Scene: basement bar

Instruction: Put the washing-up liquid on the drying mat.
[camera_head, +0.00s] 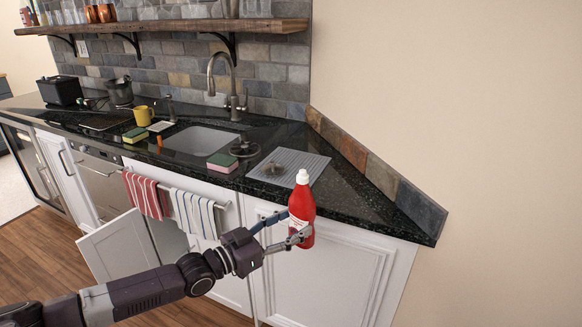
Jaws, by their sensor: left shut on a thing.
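The washing-up liquid is a red bottle (302,208) with a white cap and a pale label. My left gripper (294,236) is shut on its lower part and holds it upright in front of the counter's front edge. The grey ribbed drying mat (306,164) lies on the dark counter behind the bottle, to the right of the sink. A small dark round item (274,168) lies on the mat's left part. The bottle's top overlaps the mat's front edge in the picture. My right gripper is not in view.
A pink and green sponge (222,162) and a dark round item (244,149) are beside the sink (200,141). A tall faucet (232,85) stands behind it. The counter (370,206) right of the mat is clear, with a low stone backsplash. A cabinet door (118,250) hangs open below.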

